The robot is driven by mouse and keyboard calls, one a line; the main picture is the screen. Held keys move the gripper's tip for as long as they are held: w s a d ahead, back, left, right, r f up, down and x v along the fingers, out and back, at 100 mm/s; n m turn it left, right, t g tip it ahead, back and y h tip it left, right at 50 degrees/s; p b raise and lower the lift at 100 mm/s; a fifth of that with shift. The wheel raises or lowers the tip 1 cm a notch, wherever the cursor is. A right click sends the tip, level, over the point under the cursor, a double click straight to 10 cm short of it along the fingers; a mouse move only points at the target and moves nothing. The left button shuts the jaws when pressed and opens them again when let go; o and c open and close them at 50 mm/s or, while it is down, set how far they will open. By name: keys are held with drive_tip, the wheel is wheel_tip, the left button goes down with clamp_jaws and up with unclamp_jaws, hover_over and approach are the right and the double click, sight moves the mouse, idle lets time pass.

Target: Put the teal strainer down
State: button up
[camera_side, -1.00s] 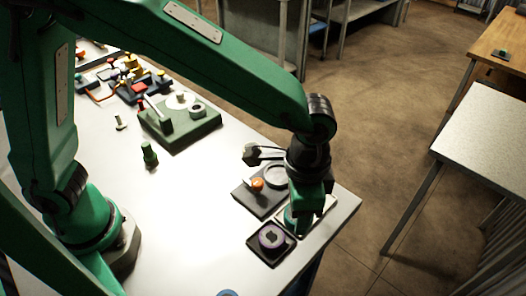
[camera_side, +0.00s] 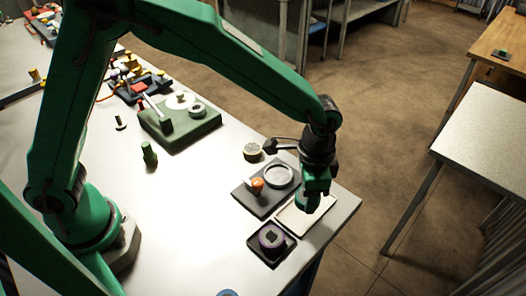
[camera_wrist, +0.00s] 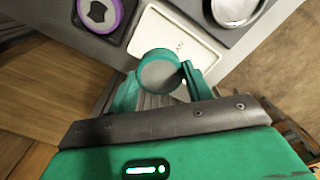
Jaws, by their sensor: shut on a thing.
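The teal strainer (camera_wrist: 160,76) is a round teal ring with a grey mesh face, held between the fingers of my gripper (camera_wrist: 158,90) in the wrist view. My gripper (camera_side: 311,196) is shut on it and hangs above the white tray (camera_side: 294,220); the strainer shows only partly in the side view (camera_side: 307,206). The white tray (camera_wrist: 166,24) has a raised rim, and its visible part is empty. The strainer looks clear of it.
A purple ring (camera_side: 271,237) sits on a dark square holder in front of the tray. A dark plate (camera_side: 264,204) with a pale ring (camera_side: 279,175) and an orange knob (camera_side: 257,185) lies behind. The table's right edge is close to the tray.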

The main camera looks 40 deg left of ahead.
drive_tip(key=shift+w+a+f, duration=0.3)
drive_tip(key=shift+w+f, duration=0.1)
drive_tip(key=shift+w, duration=0.2)
drive_tip(key=shift+w+a+f, duration=0.3)
drive_tip(key=shift+w+f, duration=0.1)
drive_tip(key=shift+w, duration=0.2)
drive_tip(key=shift+f, duration=0.1)
drive_tip(key=shift+f, duration=1.9)
drive_tip(key=shift+f, duration=0.1)
drive_tip(key=o, duration=1)
wheel_tip(320, 180, up, 12)
drive_tip(key=shift+r, duration=0.15)
